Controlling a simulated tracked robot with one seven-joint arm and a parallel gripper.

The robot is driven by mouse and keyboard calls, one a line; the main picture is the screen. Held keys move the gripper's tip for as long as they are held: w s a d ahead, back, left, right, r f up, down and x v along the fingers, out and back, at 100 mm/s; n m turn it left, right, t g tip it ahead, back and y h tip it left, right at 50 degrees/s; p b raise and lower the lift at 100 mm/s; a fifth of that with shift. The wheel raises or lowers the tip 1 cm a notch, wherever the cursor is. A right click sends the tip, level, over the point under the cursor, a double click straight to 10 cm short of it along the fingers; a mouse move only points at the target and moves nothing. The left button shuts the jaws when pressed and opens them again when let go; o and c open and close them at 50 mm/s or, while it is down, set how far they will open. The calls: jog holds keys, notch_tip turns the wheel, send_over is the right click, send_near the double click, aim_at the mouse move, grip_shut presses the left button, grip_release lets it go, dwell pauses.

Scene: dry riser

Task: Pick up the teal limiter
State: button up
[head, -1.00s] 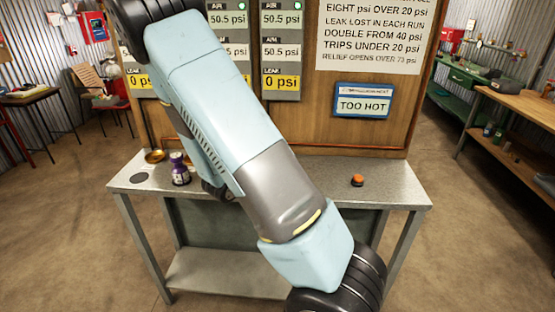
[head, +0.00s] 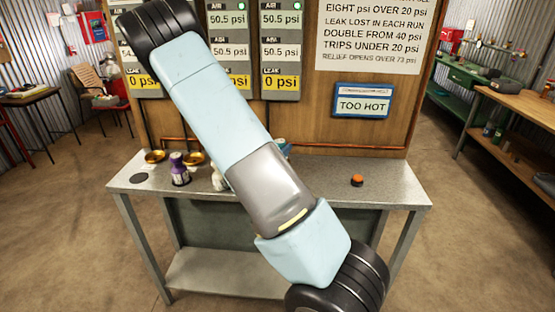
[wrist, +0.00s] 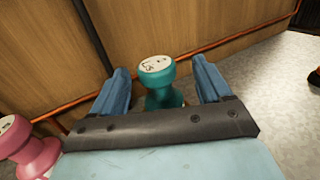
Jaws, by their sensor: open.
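The teal limiter (wrist: 160,90), a spool-like piece with a pale marked top, stands upright in the wrist view close to the back panel. My gripper (wrist: 160,72) is open, with one blue finger on each side of the limiter. The limiter appears between the fingers, with a gap on both sides; whether it lies fully within their reach is hard to tell. In the head view my arm covers most of this spot, and only a small bluish patch shows beside the arm.
A pink limiter (wrist: 32,145) stands at lower left in the wrist view. A purple limiter (head: 179,168), two brass dishes (head: 155,156) and a dark disc (head: 139,178) are at the bench's left. An orange button (head: 357,180) sits right; the bench (head: 400,190) around it is clear.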

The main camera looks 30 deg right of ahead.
aim_at(282, 141)
jog(key=shift+w+x, duration=0.15)
jog(key=shift+x, duration=1.15)
jog(key=shift+w+x, duration=0.15)
jog(key=shift+x, duration=1.1)
jog(key=shift+a+f, duration=0.15)
grip_shut()
